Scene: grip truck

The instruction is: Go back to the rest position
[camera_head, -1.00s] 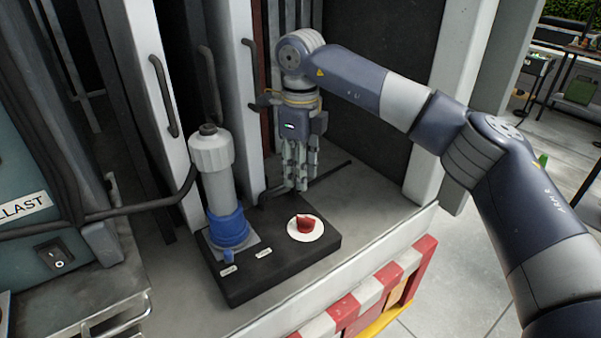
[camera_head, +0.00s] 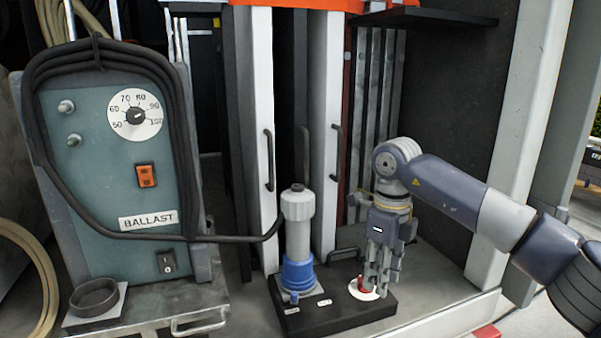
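My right gripper (camera_head: 377,284) points down at the right end of a black base block, its arm coming in from the right. Its fingertips overlap a red knob (camera_head: 360,287) on a round white disc (camera_head: 371,295), and part of the knob is hidden behind them. I cannot tell whether they touch the knob or how far the fingers are apart. My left gripper is not in view.
A grey cylinder with a blue collar (camera_head: 297,271) stands upright on the black base block (camera_head: 345,314), left of the gripper. A teal BALLAST box (camera_head: 110,185) with a dial and orange switch (camera_head: 146,176) stands left. White posts rise behind.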

